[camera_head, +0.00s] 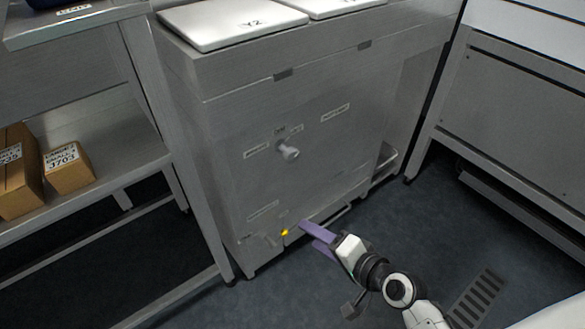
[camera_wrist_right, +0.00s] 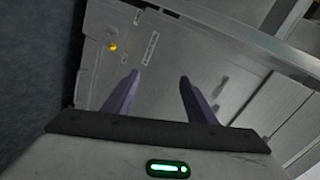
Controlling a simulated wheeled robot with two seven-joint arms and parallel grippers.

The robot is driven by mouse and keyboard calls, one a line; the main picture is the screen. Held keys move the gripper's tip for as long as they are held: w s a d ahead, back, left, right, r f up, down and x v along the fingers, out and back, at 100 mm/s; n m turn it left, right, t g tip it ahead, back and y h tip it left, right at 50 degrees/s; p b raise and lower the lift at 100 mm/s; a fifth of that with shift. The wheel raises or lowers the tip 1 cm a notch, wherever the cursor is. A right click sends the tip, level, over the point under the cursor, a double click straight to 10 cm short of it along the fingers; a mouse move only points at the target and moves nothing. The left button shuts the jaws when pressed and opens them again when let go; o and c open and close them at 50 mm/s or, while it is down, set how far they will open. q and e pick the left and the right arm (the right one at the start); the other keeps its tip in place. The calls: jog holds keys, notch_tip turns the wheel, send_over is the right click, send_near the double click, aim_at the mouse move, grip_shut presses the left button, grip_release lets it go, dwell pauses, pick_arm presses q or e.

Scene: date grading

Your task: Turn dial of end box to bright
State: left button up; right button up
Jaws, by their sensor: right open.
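The end box is a grey metal cabinet (camera_head: 230,120) in the middle of the head view. A pale round dial (camera_head: 288,152) sticks out of its front face, with small labels around it. The labels are too small to read surely. My right gripper (camera_head: 312,236) is low in front of the cabinet, below and right of the dial, with its purple fingers pointing at the lower front. In the right wrist view the fingers (camera_wrist_right: 158,85) are spread with nothing between them, and the cabinet face lies beyond. The dial cannot be made out there. My left gripper is out of view.
A small yellow knob (camera_head: 285,232) sits low on the cabinet, near my right fingers; it also shows in the right wrist view (camera_wrist_right: 112,47). A shelf with cardboard boxes (camera_head: 68,167) stands left. A grey unit (camera_head: 510,110) stands right. Open floor lies in front.

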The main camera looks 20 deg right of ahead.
jog(key=w+d+r+m+t+b, duration=0.2)
jog(key=w+r+m+t+b, duration=0.1)
jog(key=w+m, duration=0.4)
jog(key=m+t+y+b, duration=0.1)
jog(key=m+t+b, duration=0.1)
jog(key=m, duration=0.2)
send_near(294, 158)
jog(key=shift+m, duration=0.3)
jog(key=b+x, duration=0.1)
jog(key=x, duration=0.8)
jog(key=shift+w, duration=0.2)
jog(key=shift+w+a, duration=0.2)
jog(key=shift+w, duration=0.4)
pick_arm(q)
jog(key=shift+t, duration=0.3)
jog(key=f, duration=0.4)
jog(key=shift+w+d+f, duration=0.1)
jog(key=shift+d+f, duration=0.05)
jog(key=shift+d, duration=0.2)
